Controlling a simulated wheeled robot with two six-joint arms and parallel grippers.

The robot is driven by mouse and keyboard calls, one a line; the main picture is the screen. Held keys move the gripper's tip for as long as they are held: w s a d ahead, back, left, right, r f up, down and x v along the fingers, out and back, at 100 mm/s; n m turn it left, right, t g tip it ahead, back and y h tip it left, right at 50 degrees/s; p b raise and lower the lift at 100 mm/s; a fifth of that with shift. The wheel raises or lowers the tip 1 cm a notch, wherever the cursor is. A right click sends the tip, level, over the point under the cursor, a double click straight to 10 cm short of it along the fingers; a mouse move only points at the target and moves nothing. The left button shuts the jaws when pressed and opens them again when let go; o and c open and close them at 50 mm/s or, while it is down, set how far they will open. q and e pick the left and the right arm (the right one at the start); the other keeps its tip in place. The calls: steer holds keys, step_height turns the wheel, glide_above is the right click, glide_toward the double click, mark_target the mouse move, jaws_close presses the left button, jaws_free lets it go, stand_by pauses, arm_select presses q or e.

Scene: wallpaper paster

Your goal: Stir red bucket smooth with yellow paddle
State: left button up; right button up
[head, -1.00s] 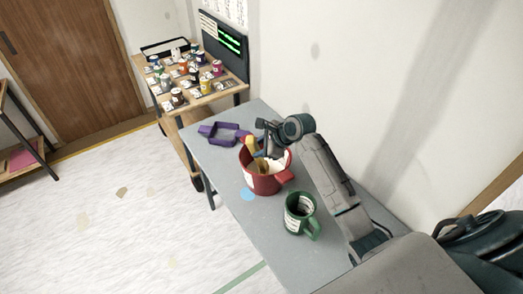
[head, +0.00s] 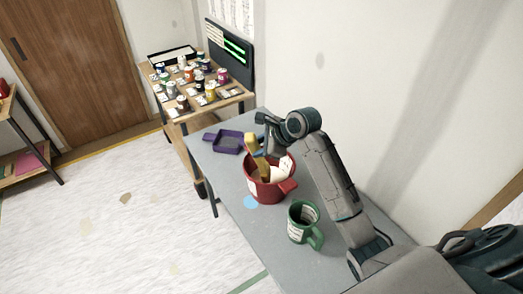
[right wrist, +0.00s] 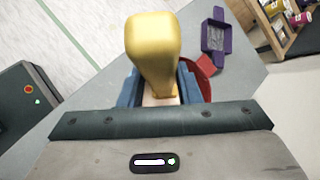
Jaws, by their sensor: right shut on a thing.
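The red bucket (head: 263,191) stands upright on the grey table, with a side handle toward the right and a pale label inside its wall. The yellow paddle (head: 256,163) reaches down into the bucket, tilted. My right gripper (head: 262,146) is above the bucket's far rim, shut on the paddle. In the right wrist view the paddle's yellow end (right wrist: 153,45) sticks up between the blue fingers (right wrist: 158,88), and part of the red bucket (right wrist: 204,75) shows behind. The bucket's contents are mostly hidden. My left gripper is not in view.
A green mug (head: 303,222) stands close in front of the bucket. A purple tray (head: 229,142) lies behind it at the left. A wooden table (head: 238,97) with several small cans and a dark screen (head: 231,55) is further back. The wall runs along the right.

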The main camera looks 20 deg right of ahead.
mark_target(247, 137)
steer(key=shift+s+a+r, duration=0.35)
steer(key=shift+a+r, duration=0.1)
steer(key=shift+r, duration=0.95)
steer(key=shift+s+a+r, duration=0.4)
steer(key=shift+a+r, duration=0.05)
steer(key=shift+r, duration=0.9)
steer(key=shift+s+a+r, duration=0.35)
steer(key=shift+a+r, duration=0.1)
steer(key=shift+r, duration=0.95)
steer(key=shift+r, duration=2.5)
